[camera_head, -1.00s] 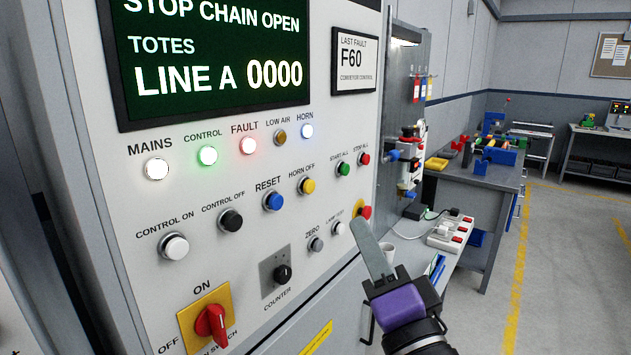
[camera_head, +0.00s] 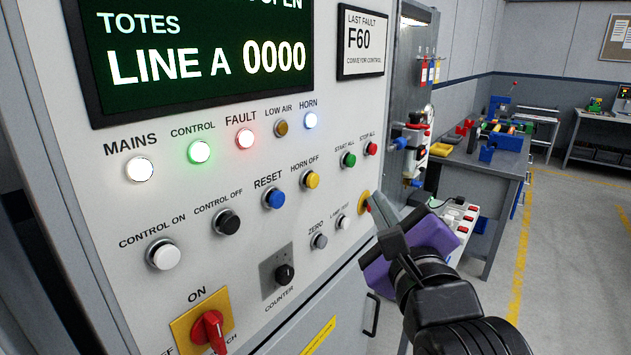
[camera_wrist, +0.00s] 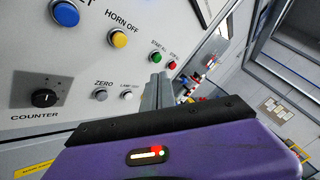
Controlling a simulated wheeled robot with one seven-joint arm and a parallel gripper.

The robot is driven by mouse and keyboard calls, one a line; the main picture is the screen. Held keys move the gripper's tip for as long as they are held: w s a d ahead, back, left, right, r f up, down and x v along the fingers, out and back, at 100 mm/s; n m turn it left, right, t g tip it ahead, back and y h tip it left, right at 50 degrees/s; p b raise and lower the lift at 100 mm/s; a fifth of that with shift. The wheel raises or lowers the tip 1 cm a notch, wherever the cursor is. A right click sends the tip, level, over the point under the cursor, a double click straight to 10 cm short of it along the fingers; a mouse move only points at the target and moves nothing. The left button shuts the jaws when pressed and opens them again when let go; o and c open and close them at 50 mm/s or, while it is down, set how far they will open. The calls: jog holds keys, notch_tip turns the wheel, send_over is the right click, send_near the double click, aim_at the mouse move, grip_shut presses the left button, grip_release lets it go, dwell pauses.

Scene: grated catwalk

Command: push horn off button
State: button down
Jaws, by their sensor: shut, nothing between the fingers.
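The yellow HORN OFF button (camera_head: 312,179) sits on the grey control panel (camera_head: 195,235), right of the blue RESET button (camera_head: 274,198). It also shows in the wrist view (camera_wrist: 118,39), left of and above my fingers. The HORN lamp (camera_head: 311,120) above it glows bluish white. My gripper (camera_head: 380,205) is shut and empty, to the right of and below the yellow button. It is apart from that button, and its fingertips overlap the yellow-ringed button at the panel's right edge in the picture. The wrist view shows my closed fingers (camera_wrist: 158,88) pointing towards the panel.
Green START ALL (camera_head: 348,160) and red STOP ALL (camera_head: 371,149) buttons sit right of the yellow one. Small ZERO (camera_head: 319,241) and lamp test (camera_head: 342,222) buttons lie below. A red rotary switch (camera_head: 209,330) is lower left. A workbench (camera_head: 490,165) stands at the right.

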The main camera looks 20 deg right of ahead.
aim_at(319, 179)
jog(key=w+a, duration=0.5)
jog(key=w, duration=0.2)
jog(key=shift+a+b, duration=0.15)
jog(key=shift+b, duration=0.25)
jog(key=shift+w+a, duration=0.1)
jog(key=shift+w, duration=0.05)
dwell(2.0)
jog(key=shift+w+a+b, duration=0.15)
jog(key=shift+w+b, duration=0.1)
jog(key=shift+b, duration=0.15)
jog(key=shift+w+a+b, duration=0.4)
jog(key=shift+w+a, duration=0.05)
jog(key=shift+w, duration=0.2)
dwell(1.0)
jog(key=shift+s, duration=0.1)
jog(key=shift+s+d, duration=0.7)
jog(key=shift+s, duration=0.25)
